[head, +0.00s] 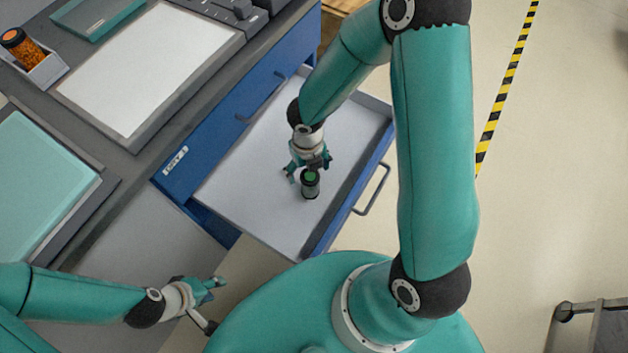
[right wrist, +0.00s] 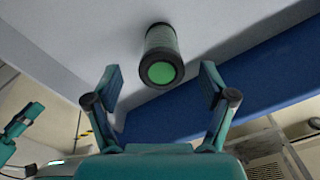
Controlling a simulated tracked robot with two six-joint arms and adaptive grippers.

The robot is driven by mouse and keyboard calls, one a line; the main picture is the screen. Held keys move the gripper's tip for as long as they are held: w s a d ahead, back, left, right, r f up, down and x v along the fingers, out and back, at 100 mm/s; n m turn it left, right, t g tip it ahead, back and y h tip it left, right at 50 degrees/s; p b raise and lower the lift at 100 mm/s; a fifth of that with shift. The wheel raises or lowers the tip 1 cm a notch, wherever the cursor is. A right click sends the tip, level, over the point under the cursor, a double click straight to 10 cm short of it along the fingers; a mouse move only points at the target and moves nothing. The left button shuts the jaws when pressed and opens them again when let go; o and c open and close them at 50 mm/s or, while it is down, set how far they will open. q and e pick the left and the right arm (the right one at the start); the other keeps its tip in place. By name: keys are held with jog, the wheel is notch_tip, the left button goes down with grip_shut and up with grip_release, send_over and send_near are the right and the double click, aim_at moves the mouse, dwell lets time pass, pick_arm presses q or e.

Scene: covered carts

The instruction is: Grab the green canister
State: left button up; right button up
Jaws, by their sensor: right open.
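The green canister (head: 311,184) stands in an open drawer (head: 245,185).
The drawer belongs to a blue cart (head: 215,130) and has a handle (head: 374,190) at its front. On the cart top are a white panel (head: 150,65) and an orange-filled jar (head: 20,45) in a holder. The floor at right is open, with a grey cart (head: 600,325) at the corner.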

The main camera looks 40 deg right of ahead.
aim_at(309, 175)
notch_tip(309, 175, down, 4)
jog(key=shift+s+r+b, duration=0.1)
jog(key=shift+b, duration=0.65)
pick_arm(q)
notch_tip(309, 175, down, 2)
jog(key=shift+f, duration=0.1)
pick_arm(e)
jog(key=c, duration=1.3)
jog(key=shift+r, duration=0.15)
jog(key=shift+c, duration=0.2)
